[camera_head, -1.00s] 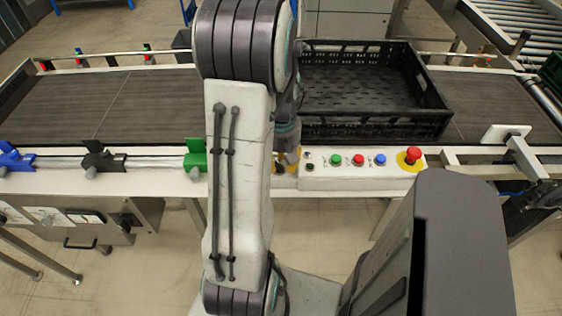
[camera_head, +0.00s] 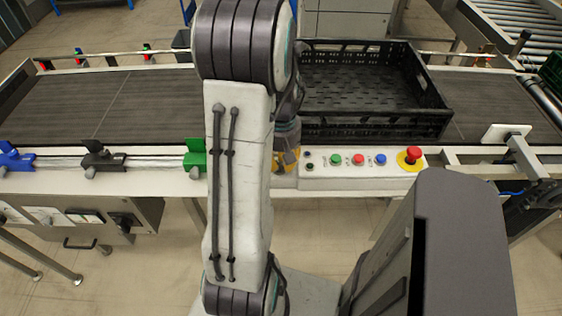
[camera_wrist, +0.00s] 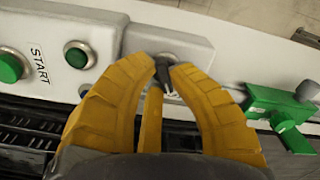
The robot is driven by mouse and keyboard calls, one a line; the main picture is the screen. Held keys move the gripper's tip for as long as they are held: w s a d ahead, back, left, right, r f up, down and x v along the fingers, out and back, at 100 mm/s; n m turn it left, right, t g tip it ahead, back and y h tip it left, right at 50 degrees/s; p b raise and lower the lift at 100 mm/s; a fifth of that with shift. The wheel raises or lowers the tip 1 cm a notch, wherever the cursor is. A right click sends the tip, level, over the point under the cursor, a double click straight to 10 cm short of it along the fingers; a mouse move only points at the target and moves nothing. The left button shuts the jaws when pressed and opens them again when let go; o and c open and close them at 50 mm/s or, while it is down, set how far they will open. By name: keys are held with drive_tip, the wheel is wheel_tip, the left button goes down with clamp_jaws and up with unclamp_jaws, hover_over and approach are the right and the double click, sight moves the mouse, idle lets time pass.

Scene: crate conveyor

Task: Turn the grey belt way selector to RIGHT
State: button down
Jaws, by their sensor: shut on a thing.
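The selector (camera_wrist: 163,70) is a small dark knob on a round metal base, set in the grey control panel (camera_wrist: 197,52). In the wrist view my gripper (camera_wrist: 160,66) has its yellow fingers on both sides of the knob, shut on it. Which way the knob points and any RIGHT label cannot be read. In the head view my gripper (camera_head: 286,160) shows at the panel's left end, partly behind my arm, and the selector is hidden there.
Green (camera_head: 336,160), red (camera_head: 359,160) and blue (camera_head: 381,160) buttons and a red mushroom stop (camera_head: 413,154) line the panel. A black crate (camera_head: 375,128) stands on the belt (camera_head: 150,100) behind. A green clamp (camera_head: 195,160) is left of my arm; it also shows in the wrist view (camera_wrist: 280,108).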

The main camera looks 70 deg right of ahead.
drive_tip(key=m+b, duration=0.1)
drive_tip(key=m, duration=0.4)
drive_tip(key=shift+a+f+m, duration=0.1)
drive_tip(key=shift+a+m, duration=0.05)
drive_tip(key=shift+m, duration=0.25)
drive_tip(key=m+b, duration=0.1)
drive_tip(key=m, duration=0.4)
drive_tip(key=shift+a, duration=0.1)
drive_tip(key=shift+m, duration=0.3)
drive_tip(key=c, duration=1.4)
unclamp_jaws()
wheel_tip(320, 180, up, 12)
drive_tip(key=shift+r, duration=0.1)
